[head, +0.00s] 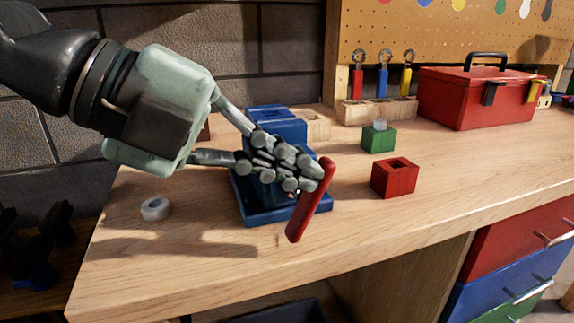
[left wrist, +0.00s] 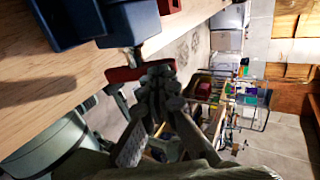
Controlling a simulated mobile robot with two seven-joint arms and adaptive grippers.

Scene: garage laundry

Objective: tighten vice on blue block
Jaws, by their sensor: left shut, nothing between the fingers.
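The blue vice (head: 240,205) stands on the wooden workbench, partly hidden behind my left gripper. Its red handle bar (head: 307,215) slants at the front, upper end to the right. My left gripper (head: 318,172) is shut and empty, its fingertips at the upper part of the handle; I cannot tell if they touch. In the left wrist view, the fingertips (left wrist: 160,72) are beside the red handle (left wrist: 128,75), below the blue vice (left wrist: 130,25). A blue piece (head: 270,113) shows at the vice's top; I cannot clearly separate the blue block from the vice. My right gripper is not in view.
A red block (head: 395,178) and a green block (head: 378,139) stand right of the vice. A white ring (head: 155,208) lies to the left. A red toolbox (head: 468,97) and a wooden tool rack (head: 375,111) stand behind. The bench's front right is clear.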

